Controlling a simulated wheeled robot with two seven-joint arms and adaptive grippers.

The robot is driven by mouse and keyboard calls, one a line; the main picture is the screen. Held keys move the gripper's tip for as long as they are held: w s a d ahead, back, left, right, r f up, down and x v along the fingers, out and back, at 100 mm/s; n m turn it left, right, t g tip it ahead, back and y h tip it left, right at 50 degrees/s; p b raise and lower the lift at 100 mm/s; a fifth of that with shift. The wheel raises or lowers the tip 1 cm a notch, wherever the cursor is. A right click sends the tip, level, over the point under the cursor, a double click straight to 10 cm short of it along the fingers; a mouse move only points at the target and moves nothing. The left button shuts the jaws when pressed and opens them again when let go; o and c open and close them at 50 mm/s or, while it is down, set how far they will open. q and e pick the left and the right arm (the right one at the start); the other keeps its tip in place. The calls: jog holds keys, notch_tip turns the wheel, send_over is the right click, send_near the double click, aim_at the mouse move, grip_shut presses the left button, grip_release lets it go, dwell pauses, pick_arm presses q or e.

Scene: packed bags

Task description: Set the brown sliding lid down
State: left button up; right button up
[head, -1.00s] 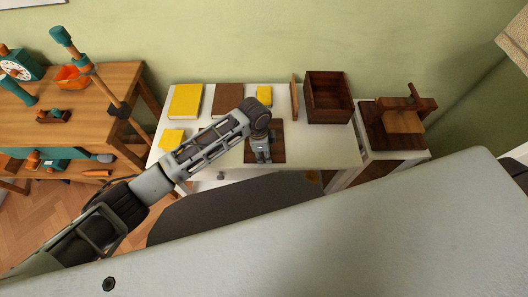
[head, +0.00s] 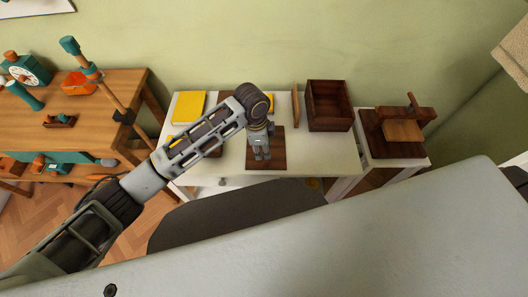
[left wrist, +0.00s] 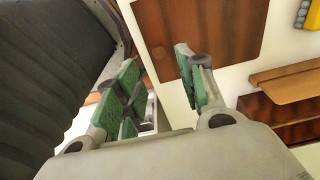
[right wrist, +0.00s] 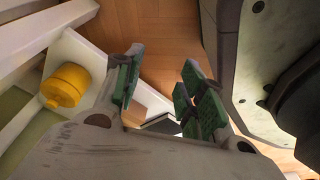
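The brown sliding lid (head: 277,153) looks like a flat dark brown panel lying on the white table, under and around my left gripper in the head view. In the left wrist view the lid (left wrist: 205,35) lies flat behind one finger. My left gripper (head: 261,158) points down over it; in the left wrist view its green-padded fingers (left wrist: 160,88) are apart with nothing between them. The exact gap to the lid is hard to tell. My right gripper (right wrist: 160,88) is open and empty, low beside a white table leg, outside the head view.
An open dark brown box (head: 329,110) stands to the right, with a thin upright panel (head: 296,103) beside it. A yellow book (head: 188,106) lies back left. A side table with a wooden piece (head: 402,130) stands right. The table front right of the lid is clear.

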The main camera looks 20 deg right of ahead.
pick_arm(q)
jog(key=shift+a+r, duration=0.15)
jog(key=shift+r, duration=0.75)
jog(key=shift+a+r, duration=0.1)
jog(key=shift+r, duration=0.8)
pick_arm(e)
jog(key=shift+s+d+f, duration=0.2)
jog(key=shift+s+d, duration=0.1)
jog(key=shift+s, duration=0.25)
pick_arm(q)
jog(key=shift+w+a, duration=0.1)
pick_arm(e)
jog(key=shift+a, duration=0.1)
